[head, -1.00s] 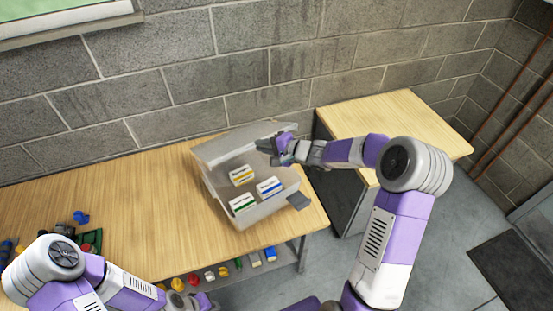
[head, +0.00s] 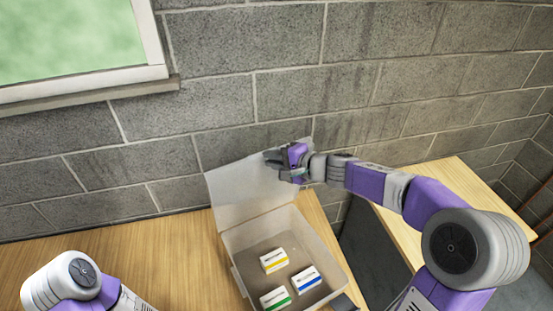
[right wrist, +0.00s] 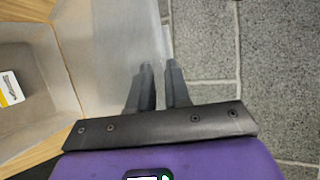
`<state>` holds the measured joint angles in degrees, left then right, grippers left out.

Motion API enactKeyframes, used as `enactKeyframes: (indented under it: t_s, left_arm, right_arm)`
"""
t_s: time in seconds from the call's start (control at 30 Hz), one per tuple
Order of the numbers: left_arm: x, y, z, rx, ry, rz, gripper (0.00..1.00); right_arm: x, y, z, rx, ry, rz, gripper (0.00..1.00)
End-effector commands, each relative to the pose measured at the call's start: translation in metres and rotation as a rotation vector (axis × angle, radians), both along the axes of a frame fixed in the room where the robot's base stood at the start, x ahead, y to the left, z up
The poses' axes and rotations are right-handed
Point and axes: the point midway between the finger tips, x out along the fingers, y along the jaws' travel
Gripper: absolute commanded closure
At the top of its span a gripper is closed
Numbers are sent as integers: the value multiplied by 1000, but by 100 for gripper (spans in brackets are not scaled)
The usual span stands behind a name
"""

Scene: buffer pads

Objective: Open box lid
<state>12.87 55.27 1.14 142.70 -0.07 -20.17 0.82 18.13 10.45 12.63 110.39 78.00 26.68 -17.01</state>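A pale, translucent box (head: 232,258) stands on the wooden table. Its lid (head: 240,195) is raised and leans back steeply toward the wall. The box interior is exposed. My right gripper (head: 270,158) is at the lid's upper edge. In the right wrist view its two fingers (right wrist: 158,72) lie close together with a narrow gap, overlapping the lid's edge (right wrist: 115,50). I cannot tell whether they clamp the lid. My left arm shows at the lower left, its gripper out of view.
Inside the box lie white packs with yellow (head: 274,261), green (head: 275,298) and blue (head: 306,279) marks. A block wall (head: 300,90) stands close behind the lid. A second wooden-topped table (head: 440,180) is at the right. The table left of the box is clear.

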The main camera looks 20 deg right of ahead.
Motion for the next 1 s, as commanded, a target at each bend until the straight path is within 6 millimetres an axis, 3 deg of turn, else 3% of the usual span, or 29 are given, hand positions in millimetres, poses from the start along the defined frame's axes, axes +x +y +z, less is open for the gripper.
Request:
enactKeyframes:
  t_s: [0.1,0.57,1.0]
  left_arm:
    - [0,0,0,0,1,1,76]
    - [0,0,0,0,0,0,76]
    - [0,0,-7,0,0,0,76]
  right_arm:
    - [0,0,2,1,-4,0,67]
    - [-1,0,4,0,-7,1,67]
    - [-46,-35,24,0,-7,-2,67]
